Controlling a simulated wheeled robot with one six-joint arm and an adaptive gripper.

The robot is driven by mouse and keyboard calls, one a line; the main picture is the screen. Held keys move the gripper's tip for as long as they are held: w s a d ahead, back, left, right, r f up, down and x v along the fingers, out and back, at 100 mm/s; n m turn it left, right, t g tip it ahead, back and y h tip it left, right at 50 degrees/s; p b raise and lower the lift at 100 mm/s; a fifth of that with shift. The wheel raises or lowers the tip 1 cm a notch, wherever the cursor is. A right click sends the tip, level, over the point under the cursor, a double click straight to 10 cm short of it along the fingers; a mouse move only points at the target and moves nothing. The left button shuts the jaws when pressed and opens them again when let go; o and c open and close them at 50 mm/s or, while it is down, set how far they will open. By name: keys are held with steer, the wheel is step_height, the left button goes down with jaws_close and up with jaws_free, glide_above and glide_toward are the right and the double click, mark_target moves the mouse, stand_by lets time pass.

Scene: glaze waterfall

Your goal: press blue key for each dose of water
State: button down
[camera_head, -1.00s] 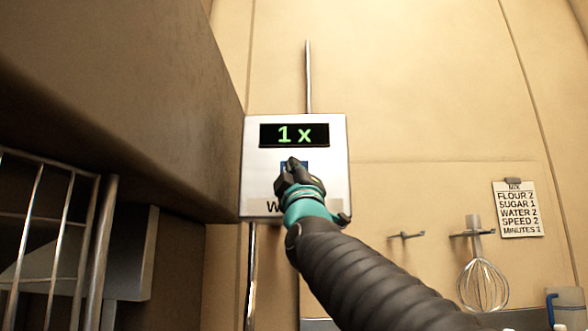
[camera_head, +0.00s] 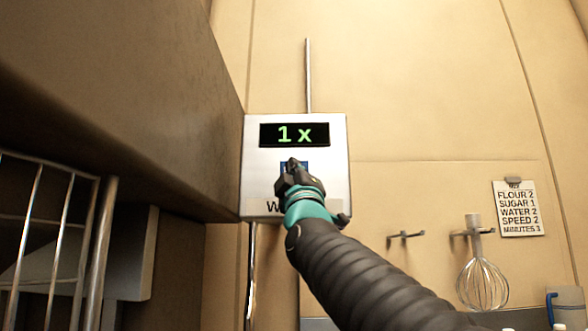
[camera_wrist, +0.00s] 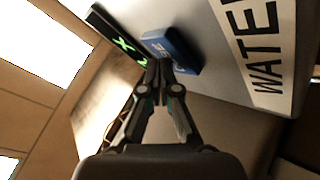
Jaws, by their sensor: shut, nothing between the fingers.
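The water dispenser box (camera_head: 335,165) is a white panel on the wall, and its display (camera_head: 294,134) reads "1 x" in green. The blue key (camera_head: 302,166) is below the display and partly hidden behind my gripper (camera_head: 293,165). In the wrist view the blue key (camera_wrist: 178,48) stands out from the panel, and my shut, empty gripper (camera_wrist: 158,65) has its tips right at the key's near edge. I cannot tell whether they touch. The "WATER" label (camera_wrist: 262,50) shows beside the key; in the head view my gripper covers most of it.
A recipe card (camera_head: 518,208) on the wall lists flour 2, sugar 1, water 2, speed 2 and minutes, whose number is blurred. A whisk (camera_head: 482,280) hangs from a hook at right. A large brown body (camera_head: 110,90) and a metal wire guard (camera_head: 50,235) fill the left.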

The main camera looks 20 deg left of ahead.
steer(key=shift+w, duration=0.15)
steer(key=shift+s, duration=0.2)
stand_by(0.3)
steer(key=shift+s+d, duration=0.15)
steer(key=shift+s, duration=0.55)
steer(key=shift+s, duration=0.1)
steer(key=s, duration=0.2)
steer(key=s+d, duration=0.1)
steer(key=s, duration=0.1)
steer(key=shift+s+d+b, duration=0.1)
steer(key=shift+s+b, duration=0.2)
steer(key=shift+s, duration=0.05)
stand_by(2.6)
